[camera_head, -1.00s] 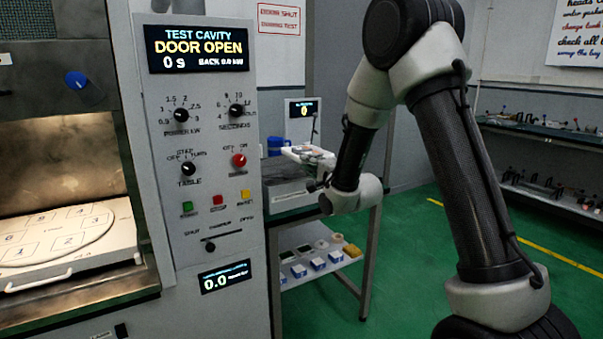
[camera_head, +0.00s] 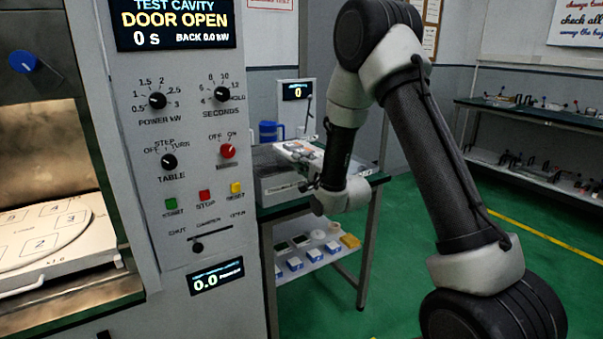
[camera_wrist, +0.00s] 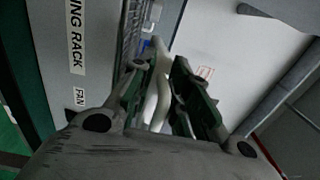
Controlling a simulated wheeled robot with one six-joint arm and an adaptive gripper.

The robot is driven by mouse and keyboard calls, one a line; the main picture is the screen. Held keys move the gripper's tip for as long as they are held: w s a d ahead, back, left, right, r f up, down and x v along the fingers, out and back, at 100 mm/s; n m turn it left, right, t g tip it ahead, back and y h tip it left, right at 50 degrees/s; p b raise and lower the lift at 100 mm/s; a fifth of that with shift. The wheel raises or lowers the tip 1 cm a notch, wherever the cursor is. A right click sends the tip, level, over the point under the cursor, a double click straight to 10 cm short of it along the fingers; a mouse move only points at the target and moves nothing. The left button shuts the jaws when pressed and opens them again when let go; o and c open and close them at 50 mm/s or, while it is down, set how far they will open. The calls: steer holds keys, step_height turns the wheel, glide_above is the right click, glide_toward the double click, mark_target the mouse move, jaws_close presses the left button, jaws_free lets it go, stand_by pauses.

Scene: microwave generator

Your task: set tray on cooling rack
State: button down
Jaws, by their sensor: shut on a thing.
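The white tray (camera_head: 297,149), with small things on it, is at the top of the grey cooling rack (camera_head: 284,188) on the side table in the head view. I cannot tell if it rests on the rack or is just above it. My gripper (camera_head: 312,180) is at the tray's near side, partly hidden by my wrist. In the wrist view my gripper (camera_wrist: 166,88) is shut on the tray's pale handle (camera_wrist: 153,104). The cooling rack (camera_wrist: 98,50), with its label and grille, lies left of the fingers there.
The microwave cavity (camera_head: 45,140) is open at left, with a turntable (camera_head: 42,232) inside. Small boxes sit on the lower shelf (camera_head: 310,262). Green floor is clear at right.

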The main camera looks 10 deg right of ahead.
step_height(320, 180, down, 4)
steer(key=shift+r, duration=0.1)
steer(key=c, duration=1.4)
jaws_free()
steer(key=shift+o, duration=0.2)
